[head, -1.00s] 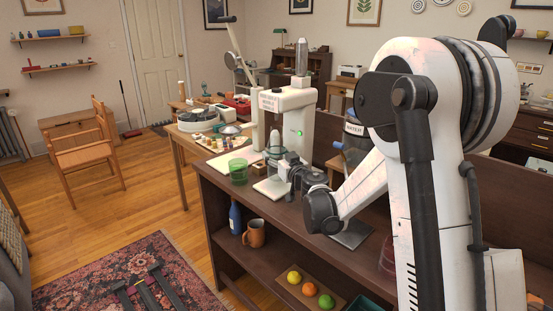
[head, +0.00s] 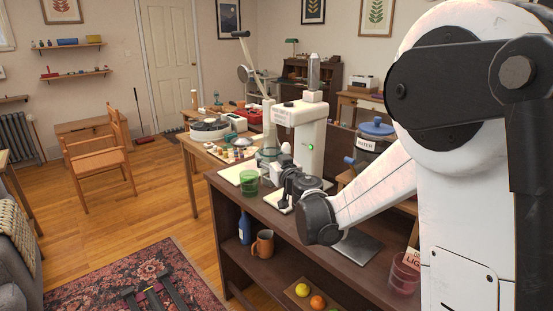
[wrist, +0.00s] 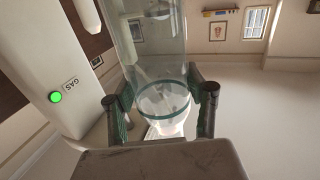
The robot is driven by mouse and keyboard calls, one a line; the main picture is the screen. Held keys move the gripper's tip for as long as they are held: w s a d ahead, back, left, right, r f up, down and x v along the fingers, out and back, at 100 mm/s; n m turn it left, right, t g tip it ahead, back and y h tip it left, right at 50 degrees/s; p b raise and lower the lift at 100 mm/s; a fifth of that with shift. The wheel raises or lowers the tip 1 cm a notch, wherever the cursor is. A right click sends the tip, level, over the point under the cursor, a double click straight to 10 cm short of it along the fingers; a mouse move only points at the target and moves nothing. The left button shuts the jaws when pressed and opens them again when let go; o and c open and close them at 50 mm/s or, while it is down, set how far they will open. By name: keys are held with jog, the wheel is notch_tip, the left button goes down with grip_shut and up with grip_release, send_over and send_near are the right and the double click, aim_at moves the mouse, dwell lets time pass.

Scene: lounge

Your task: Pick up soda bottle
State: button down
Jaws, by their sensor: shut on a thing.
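The soda bottle (wrist: 155,50) is clear, with a dark green band around it and a paler rounded end below. It fills the upper middle of the wrist view. My gripper (wrist: 160,98) is shut on it, with one finger on each side and green showing at the finger pads. In the head view my gripper (head: 290,178) is low in front of the white soda machine (head: 305,135), above the counter. The machine's side, with a GAS label and green light, is close beside the bottle in the wrist view.
A green glass (head: 249,183) stands left of my gripper on the counter (head: 230,195). A blue-lidded jar (head: 374,145) stands behind right, and a reddish glass (head: 404,273) at front right. The shelf below holds a blue bottle (head: 244,228), an orange mug (head: 263,244) and fruit.

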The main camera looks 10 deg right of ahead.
jog(key=shift+s+a+r+p, duration=0.15)
jog(key=shift+s+a+r, duration=0.45)
jog(key=shift+a, duration=0.25)
jog(key=shift+s+a+r+p, duration=0.15)
jog(key=shift+s+a+r, duration=0.3)
jog(key=shift+a+r, duration=0.3)
